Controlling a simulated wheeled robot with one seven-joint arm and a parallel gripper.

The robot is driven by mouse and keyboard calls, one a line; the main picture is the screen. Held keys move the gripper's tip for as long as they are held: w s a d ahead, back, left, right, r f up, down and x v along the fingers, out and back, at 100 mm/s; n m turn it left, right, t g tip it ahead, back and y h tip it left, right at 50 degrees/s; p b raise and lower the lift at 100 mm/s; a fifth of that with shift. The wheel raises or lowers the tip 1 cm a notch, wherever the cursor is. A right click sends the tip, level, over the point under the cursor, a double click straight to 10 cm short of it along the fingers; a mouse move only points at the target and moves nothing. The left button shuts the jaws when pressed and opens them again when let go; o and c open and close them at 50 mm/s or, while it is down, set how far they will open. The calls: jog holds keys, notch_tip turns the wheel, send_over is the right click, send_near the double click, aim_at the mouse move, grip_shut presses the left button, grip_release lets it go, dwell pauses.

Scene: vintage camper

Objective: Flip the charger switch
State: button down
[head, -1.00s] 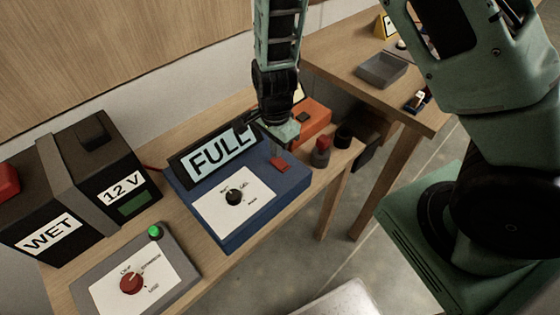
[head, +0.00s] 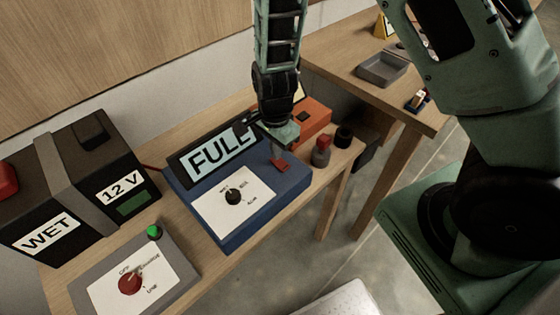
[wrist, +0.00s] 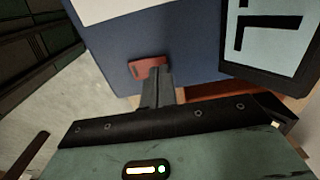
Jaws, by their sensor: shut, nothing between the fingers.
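The charger (head: 236,208) is a blue box on the wooden bench, with a tilted display (head: 220,152) reading FULL and a black knob (head: 233,197) on a white panel. Its red rocker switch (head: 279,165) is on the top at the right end. It also shows in the wrist view (wrist: 148,66). My gripper (head: 282,147) points down over that end of the charger, close to the switch. In the wrist view the shut fingers (wrist: 157,88) overlap the switch's lower right edge. I cannot tell whether they touch it.
A black battery (head: 80,185) marked WET and 12 V stands at the left. A grey panel (head: 180,255) with a red dial (head: 130,283) and green light is in front of it. An orange box (head: 315,117) and red-topped bottle (head: 321,152) stand just right of my gripper.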

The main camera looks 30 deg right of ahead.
jog(key=shift+f+b, duration=0.3)
jog(key=shift+f, duration=0.15)
jog(key=shift+r, duration=0.15)
notch_tip(320, 180, up, 7)
jog(key=p, duration=0.7)
dwell(0.6)
